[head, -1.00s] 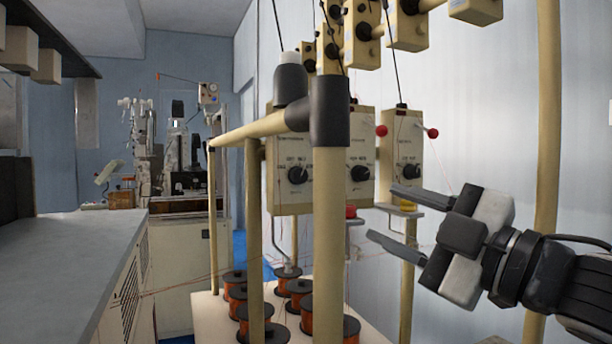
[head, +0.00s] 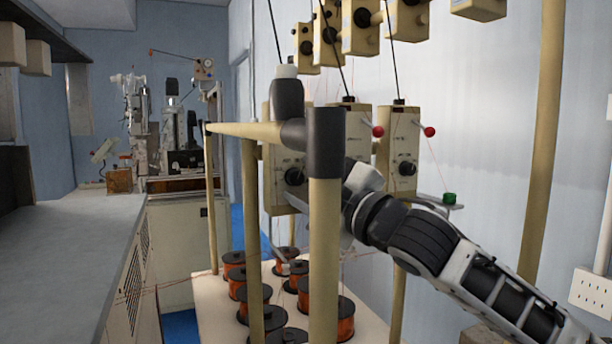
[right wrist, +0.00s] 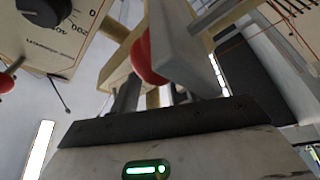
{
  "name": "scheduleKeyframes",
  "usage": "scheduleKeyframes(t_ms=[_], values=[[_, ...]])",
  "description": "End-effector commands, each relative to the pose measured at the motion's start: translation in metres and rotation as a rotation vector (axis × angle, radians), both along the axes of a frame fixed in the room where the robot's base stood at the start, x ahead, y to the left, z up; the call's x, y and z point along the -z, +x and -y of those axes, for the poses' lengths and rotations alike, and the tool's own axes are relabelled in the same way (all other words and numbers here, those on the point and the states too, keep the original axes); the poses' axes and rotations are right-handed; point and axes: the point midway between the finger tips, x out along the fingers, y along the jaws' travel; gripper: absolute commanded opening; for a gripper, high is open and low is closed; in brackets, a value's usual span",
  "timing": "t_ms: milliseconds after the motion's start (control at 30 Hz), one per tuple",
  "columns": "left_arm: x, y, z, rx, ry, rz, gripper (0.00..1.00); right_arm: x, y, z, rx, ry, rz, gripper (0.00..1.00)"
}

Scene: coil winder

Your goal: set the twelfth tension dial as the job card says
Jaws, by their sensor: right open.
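Several cream tension units with black dials hang in a row; a near dial (head: 294,177) and a far dial (head: 405,168) show in the head view. I cannot tell which is the twelfth. My right gripper (head: 362,182) reaches in among the units, its fingers hidden behind the frame post. In the right wrist view, my right gripper (right wrist: 150,75) is open, with a red round knob (right wrist: 146,56) showing between its fingers. A numbered dial (right wrist: 45,8) is at the upper left there, apart from the fingers. The job card and my left gripper are not seen.
A cream pipe frame (head: 325,240) with a black joint stands close in front of the units. Orange wire spools (head: 255,300) sit on the stand below. Thin wires and black rods run between them. A grey counter (head: 70,240) is at the left.

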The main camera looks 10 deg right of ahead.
Motion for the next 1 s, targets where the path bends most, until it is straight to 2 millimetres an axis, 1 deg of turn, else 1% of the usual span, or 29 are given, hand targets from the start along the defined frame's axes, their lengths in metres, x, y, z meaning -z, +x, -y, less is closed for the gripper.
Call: scheduleKeyframes(t_ms=[100, 300, 367, 400, 467, 567, 633, 733, 800, 900, 1000], values=[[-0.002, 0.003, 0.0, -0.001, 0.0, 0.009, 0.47, 0.0, 0.003, -0.002, 0.0, 0.0, 0.0, 0.46], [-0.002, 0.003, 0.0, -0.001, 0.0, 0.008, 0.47, 0.0, 0.003, -0.001, 0.0, 0.0, 0.0, 0.46], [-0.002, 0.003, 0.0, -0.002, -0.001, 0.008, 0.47, 0.0, 0.003, -0.001, 0.0, 0.0, 0.0, 0.3], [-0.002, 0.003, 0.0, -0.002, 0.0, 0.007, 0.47, 0.0, 0.002, -0.001, 0.0, 0.0, 0.0, 0.18], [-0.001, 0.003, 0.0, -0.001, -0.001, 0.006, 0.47, 0.0, 0.002, -0.001, 0.0, 0.0, 0.0, 0.03], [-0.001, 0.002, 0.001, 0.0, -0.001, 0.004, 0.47, 0.0, 0.002, -0.001, 0.0, 0.002, 0.0, 0.03], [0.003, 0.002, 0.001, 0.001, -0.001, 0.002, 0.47, 0.002, 0.002, -0.003, -0.003, 0.027, -0.006, 0.03], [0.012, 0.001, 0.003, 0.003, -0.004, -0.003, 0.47, 0.005, 0.002, -0.004, -0.005, 0.125, -0.025, 0.03], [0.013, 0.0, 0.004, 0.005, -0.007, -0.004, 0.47, 0.005, 0.001, -0.004, -0.006, 0.197, -0.038, 0.03], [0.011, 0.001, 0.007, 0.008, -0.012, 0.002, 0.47, 0.003, 0.001, -0.004, -0.003, 0.267, -0.052, 0.03], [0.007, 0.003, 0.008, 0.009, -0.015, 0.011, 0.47, 0.002, 0.002, -0.003, -0.001, 0.295, -0.057, 0.03]])
